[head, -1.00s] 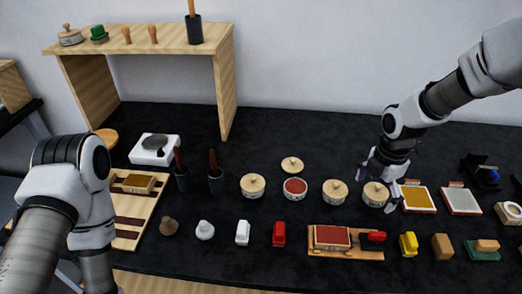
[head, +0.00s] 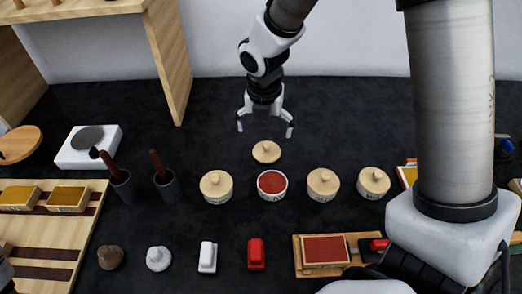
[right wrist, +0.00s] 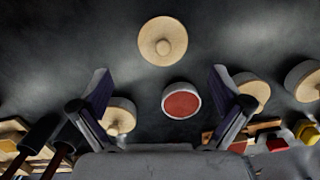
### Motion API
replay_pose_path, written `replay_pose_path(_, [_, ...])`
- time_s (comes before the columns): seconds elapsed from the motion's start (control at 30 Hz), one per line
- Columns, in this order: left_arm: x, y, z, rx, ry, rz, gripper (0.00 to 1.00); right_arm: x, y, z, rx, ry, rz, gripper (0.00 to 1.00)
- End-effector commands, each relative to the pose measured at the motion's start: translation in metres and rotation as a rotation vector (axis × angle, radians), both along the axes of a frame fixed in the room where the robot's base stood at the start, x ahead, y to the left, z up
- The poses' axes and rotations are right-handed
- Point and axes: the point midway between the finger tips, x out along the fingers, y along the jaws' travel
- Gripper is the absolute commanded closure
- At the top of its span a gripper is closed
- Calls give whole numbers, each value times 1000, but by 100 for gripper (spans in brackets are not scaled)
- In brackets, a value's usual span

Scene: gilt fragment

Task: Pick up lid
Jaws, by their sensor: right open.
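A round pale wooden lid (head: 266,151) with a small knob lies on the black table, behind an open white jar (head: 272,185) with red contents. My right gripper (head: 266,128) is open and empty, just behind and above the lid. In the right wrist view the lid (right wrist: 162,41) lies apart from the fingers, beyond the gap between my right fingertips (right wrist: 158,80). The open jar (right wrist: 181,100) shows between the fingers. My left gripper is not in view; only a bit of my left arm may show at the lower left edge.
Lidded jars (head: 216,186) stand left and right of the open jar. Dark brush holders (head: 167,186) stand further left. Stamps (head: 256,253) and a red ink pad (head: 324,250) line the front. The table behind the lid is clear.

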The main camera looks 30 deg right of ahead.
Motion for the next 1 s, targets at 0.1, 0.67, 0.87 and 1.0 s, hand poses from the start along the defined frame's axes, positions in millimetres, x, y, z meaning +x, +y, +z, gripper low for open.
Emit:
replay_pose_path(0.1, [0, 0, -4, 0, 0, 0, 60, 0, -2, -19, 2, 5, 0, 0])
replay_pose_path(0.67, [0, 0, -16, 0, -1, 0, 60, 2, -8, -67, 1, 0, -3, 11])
replay_pose_path(0.87, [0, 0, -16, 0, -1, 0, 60, 2, -8, -67, 1, 0, -3, 64])
replay_pose_path(1.0, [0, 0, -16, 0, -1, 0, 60, 1, -8, -68, 2, 3, -3, 78])
